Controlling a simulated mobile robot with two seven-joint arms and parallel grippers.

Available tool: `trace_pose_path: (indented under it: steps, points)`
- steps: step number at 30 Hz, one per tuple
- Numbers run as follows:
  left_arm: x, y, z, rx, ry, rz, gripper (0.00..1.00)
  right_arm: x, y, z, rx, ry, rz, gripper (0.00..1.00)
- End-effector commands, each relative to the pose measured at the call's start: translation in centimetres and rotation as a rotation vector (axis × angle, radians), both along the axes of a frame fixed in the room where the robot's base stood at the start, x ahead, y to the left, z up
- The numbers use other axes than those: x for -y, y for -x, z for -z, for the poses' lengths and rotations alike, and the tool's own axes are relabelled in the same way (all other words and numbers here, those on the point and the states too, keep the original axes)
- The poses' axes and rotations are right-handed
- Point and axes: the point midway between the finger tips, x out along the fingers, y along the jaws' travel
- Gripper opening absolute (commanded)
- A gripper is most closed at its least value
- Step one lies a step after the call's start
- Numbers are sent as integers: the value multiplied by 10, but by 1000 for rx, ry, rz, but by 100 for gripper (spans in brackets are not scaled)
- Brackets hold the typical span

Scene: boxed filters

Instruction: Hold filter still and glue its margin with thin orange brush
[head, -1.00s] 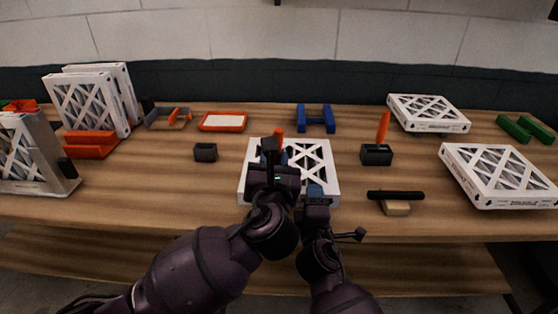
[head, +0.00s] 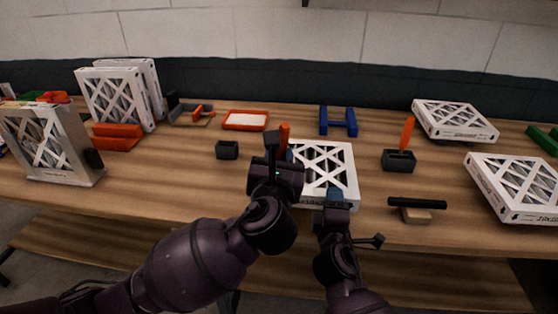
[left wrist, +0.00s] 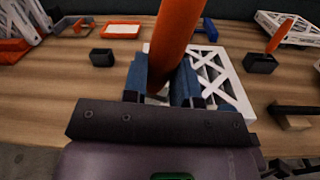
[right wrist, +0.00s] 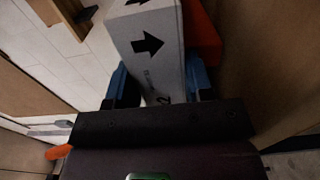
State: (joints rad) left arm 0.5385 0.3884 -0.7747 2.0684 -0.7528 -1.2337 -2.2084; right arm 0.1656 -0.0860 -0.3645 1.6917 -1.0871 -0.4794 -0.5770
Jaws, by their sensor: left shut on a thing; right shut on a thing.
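A white filter (head: 330,172) with a zigzag grid lies flat at the table's middle. My right gripper (head: 335,196) is shut on its front edge; the right wrist view shows the filter's side (right wrist: 150,60), marked with a black arrow, between blue fingers. My left gripper (head: 275,155) is shut on an orange brush (left wrist: 175,40) and stands at the filter's left margin. The brush also shows in the head view (head: 284,133). Its bristles are hidden, so I cannot tell whether they touch. Another orange brush (head: 407,131) stands in a dark holder (head: 398,161).
An empty-looking dark holder (head: 227,150) stands left of the filter. A black-handled tool (head: 417,203) lies on a wooden block at the right front. Other filters (head: 515,187) lie at the right and stand at the left (head: 115,97). A blue holder (head: 338,121) is behind.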

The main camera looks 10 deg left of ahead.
Motion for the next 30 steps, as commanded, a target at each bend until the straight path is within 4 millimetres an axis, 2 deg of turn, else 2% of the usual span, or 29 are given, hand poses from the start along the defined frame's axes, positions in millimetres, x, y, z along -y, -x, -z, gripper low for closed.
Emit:
trace_pose_path:
  steps: [18,30]
  points:
    - [0,0,-48,2,1,1,0,0,0,0,0,0,0,22]
    - [0,0,-50,0,1,0,0,0,0,0,0,0,0,22]
